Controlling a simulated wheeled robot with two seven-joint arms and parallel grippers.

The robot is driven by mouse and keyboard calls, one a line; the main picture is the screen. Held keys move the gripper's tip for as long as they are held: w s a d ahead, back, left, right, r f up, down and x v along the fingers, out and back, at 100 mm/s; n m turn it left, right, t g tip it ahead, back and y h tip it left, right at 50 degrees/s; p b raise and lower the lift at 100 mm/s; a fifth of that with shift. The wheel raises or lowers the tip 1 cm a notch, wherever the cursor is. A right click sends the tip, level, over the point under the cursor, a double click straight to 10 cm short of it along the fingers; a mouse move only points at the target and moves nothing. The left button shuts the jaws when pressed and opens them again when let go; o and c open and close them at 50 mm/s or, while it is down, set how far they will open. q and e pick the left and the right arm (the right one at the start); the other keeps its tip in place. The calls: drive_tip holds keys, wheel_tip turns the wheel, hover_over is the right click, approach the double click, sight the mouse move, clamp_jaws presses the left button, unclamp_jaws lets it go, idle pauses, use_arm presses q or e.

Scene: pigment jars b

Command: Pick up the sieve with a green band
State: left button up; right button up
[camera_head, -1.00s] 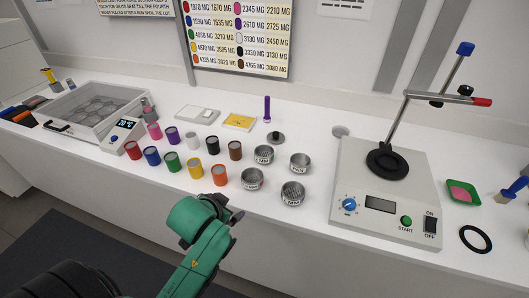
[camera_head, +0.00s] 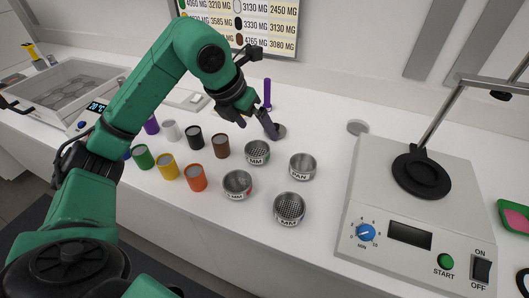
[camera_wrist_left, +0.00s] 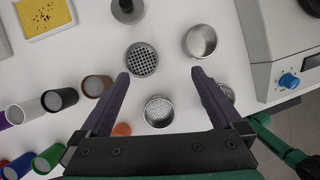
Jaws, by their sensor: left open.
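Several round metal sieves stand on the white bench: a back one (camera_head: 257,152), a front left one (camera_head: 237,185) and a front right one (camera_head: 289,208). A similar metal pan (camera_head: 303,166) stands to their right. I cannot make out a green band on any of them. My left gripper (camera_head: 258,120) is open and empty above the bench, behind the sieves in the head view. In the left wrist view, the back sieve (camera_wrist_left: 141,59) and front left sieve (camera_wrist_left: 158,110) show between or near the fingers; the front right one is partly hidden by a finger. My right gripper is out of view.
Several coloured jars, including an orange one (camera_head: 195,178) and a brown one (camera_head: 221,146), stand left of the sieves. A white stirrer base (camera_head: 415,210) stands at the right. Bare bench lies in front.

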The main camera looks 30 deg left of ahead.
sight(259, 153)
use_arm(q)
drive_tip(key=shift+n+y, duration=0.4)
drive_tip(key=shift+y, duration=0.3)
drive_tip(key=p+x, duration=0.1)
drive_tip(key=x, duration=0.3)
drive_tip(key=a+p+x, duration=0.1)
drive_tip(key=x, duration=0.3)
drive_tip(key=s+a+p+x, duration=0.1)
drive_tip(key=x, duration=0.4)
drive_tip(key=shift+w+a+f+p, duration=0.1)
drive_tip(key=shift+a+f+p, duration=0.1)
drive_tip(key=shift+f+p, duration=0.15)
drive_tip(key=shift+w+f, duration=0.1)
drive_tip(key=shift+f, duration=0.1)
drive_tip(key=c, duration=1.1)
drive_tip(key=shift+r, duration=0.15)
drive_tip(key=shift+c, duration=0.2)
